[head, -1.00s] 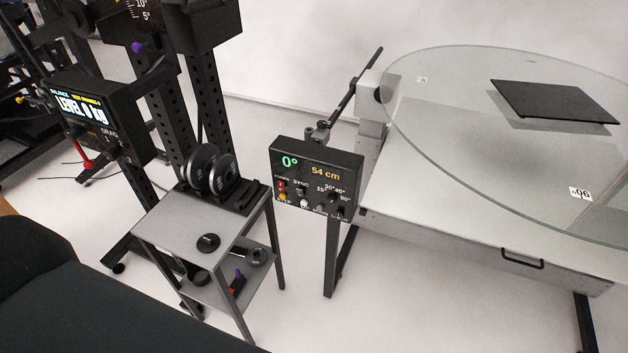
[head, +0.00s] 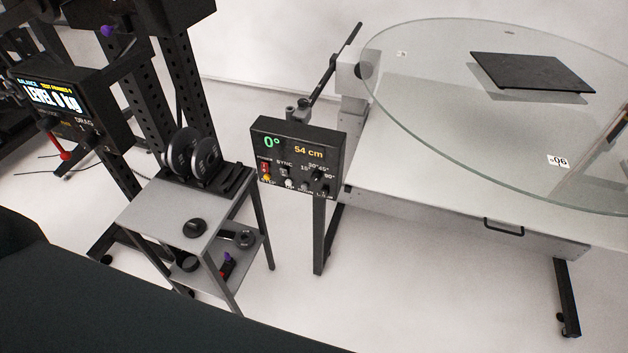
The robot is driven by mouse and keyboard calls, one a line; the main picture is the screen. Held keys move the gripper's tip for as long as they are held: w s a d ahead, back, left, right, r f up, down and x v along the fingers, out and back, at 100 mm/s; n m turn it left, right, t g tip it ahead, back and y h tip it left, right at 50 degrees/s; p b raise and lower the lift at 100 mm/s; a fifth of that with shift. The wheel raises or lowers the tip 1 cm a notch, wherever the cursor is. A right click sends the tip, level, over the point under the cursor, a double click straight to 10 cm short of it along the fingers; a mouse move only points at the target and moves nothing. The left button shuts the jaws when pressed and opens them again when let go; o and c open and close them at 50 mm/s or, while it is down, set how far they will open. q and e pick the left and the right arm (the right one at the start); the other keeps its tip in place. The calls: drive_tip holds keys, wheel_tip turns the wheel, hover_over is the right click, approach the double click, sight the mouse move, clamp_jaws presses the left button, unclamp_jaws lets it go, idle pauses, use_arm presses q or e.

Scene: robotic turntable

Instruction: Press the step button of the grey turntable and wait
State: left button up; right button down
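The grey turntable has a large round glass top (head: 470,150) on a grey base at the right. The display reads 0° and 54 cm. A red power switch, a knob and small buttons sit below it. A yellow button (head: 266,178) is at the lower left of the panel; its lettering is too small to read surely. Neither gripper is in view.
A grey two-shelf stand (head: 170,212) with black discs (head: 193,157) stands left of the control box. Open floor lies in front of the turntable.

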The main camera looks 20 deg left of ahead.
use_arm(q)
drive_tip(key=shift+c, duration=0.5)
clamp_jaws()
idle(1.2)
